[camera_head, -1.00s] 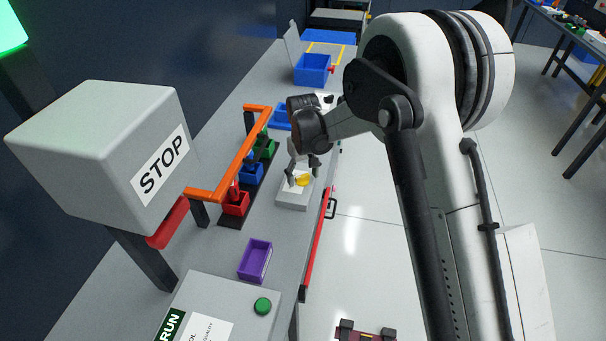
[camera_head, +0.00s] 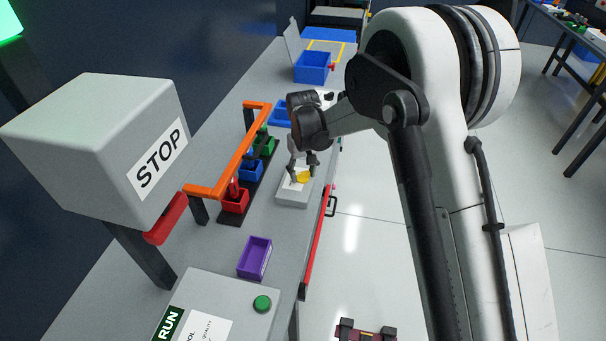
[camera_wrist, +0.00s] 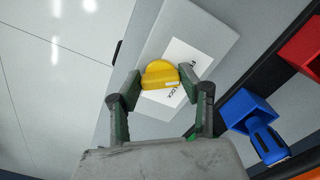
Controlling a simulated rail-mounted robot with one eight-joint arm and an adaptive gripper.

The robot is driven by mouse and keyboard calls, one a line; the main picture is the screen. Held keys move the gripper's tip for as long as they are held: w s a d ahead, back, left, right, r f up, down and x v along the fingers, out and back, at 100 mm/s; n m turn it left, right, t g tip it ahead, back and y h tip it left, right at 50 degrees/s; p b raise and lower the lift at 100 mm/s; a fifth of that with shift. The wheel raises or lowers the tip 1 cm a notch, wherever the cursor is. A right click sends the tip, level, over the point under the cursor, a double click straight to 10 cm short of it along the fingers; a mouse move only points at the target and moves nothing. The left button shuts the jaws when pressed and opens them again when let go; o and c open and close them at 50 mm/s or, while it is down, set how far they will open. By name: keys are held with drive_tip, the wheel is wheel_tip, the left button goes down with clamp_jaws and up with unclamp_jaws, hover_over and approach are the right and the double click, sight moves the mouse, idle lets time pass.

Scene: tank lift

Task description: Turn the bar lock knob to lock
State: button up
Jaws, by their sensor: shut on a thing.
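The yellow bar lock knob (camera_wrist: 160,75) sits on a light grey box with a white label (camera_wrist: 190,66). My gripper (camera_wrist: 159,92) has its two fingers on either side of the knob in the wrist view, shut on it. In the head view the knob (camera_head: 304,176) shows beside my gripper (camera_head: 299,172), on top of the grey lock box (camera_head: 292,199). The label's print is partly hidden by the knob and a finger, and I cannot read the knob's setting.
An orange bar (camera_head: 236,155) on posts runs left of the lock box, over red (camera_head: 235,202), blue and green bins. A purple bin (camera_head: 254,257) and a RUN panel with a green button (camera_head: 262,303) are nearer. A STOP box (camera_head: 100,145) stands at left.

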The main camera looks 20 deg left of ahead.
sight(301, 173)
drive_tip(key=m+b, duration=0.1)
drive_tip(key=b, duration=0.1)
drive_tip(key=m+b, duration=0.2)
drive_tip(key=shift+f, duration=0.25)
drive_tip(key=m+b, duration=0.4)
drive_tip(key=shift+a+r+m, duration=0.1)
drive_tip(key=shift+a+m, duration=0.05)
drive_tip(key=shift+m, duration=0.15)
drive_tip(key=m+b, duration=0.2)
drive_tip(key=m, duration=0.1)
drive_tip(key=shift+m, duration=0.3)
drive_tip(key=shift+a+r+m+b, duration=0.15)
drive_tip(key=shift+m+b, duration=1)
drive_tip(key=shift+m, duration=0.85)
drive_tip(key=o, duration=1.1)
drive_tip(key=shift+o, duration=0.2)
wheel_tip(301, 173, up, 12)
